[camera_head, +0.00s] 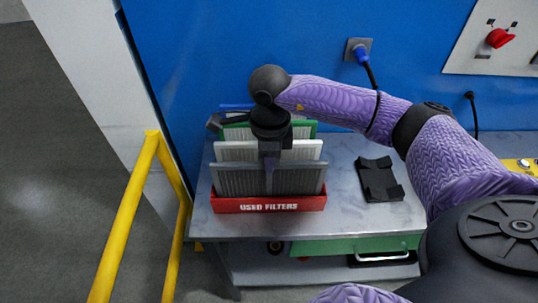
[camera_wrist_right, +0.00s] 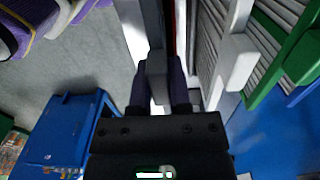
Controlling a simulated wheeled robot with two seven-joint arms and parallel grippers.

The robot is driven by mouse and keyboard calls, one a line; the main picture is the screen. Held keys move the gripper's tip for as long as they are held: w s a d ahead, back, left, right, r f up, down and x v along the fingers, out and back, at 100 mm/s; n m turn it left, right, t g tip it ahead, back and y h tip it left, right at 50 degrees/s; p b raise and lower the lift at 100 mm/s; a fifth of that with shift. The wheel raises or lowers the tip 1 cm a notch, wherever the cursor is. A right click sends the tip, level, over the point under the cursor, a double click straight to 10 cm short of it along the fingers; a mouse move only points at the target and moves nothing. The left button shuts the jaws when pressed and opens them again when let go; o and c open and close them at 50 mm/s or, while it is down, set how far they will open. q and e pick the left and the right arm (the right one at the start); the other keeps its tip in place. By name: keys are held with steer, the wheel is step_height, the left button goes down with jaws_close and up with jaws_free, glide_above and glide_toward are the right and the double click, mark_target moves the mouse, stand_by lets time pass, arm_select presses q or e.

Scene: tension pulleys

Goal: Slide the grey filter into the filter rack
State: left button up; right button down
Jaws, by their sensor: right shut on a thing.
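The grey filter (camera_head: 232,181) stands upright as the frontmost panel at the red filter rack (camera_head: 232,206), which reads "USED FILTERS". Its lower edge is hidden behind the rack's front wall, so I cannot tell whether it rests on the bottom. My right gripper (camera_head: 269,166) comes down from above and is shut on the middle of the grey filter's top. In the right wrist view the fingers (camera_wrist_right: 161,85) close around a grey bar of the filter (camera_wrist_right: 153,25). My left gripper is not in view.
Behind the grey filter stand a white filter (camera_head: 235,151), a green-framed one (camera_head: 310,128) and a blue one (camera_head: 232,106). A black holder (camera_head: 379,180) lies on the grey table (camera_head: 345,215) to the right. A yellow rail (camera_head: 127,215) is at the left, a blue wall behind.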

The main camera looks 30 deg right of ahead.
steer(key=shift+f+b, duration=0.4)
steer(key=shift+f, duration=0.15)
steer(key=shift+c, duration=2.4)
jaws_free()
steer(key=shift+r, duration=0.1)
step_height(320, 180, up, 9)
steer(key=shift+r+p, duration=0.1)
steer(key=shift+p, duration=0.45)
steer(key=shift+r, duration=0.4)
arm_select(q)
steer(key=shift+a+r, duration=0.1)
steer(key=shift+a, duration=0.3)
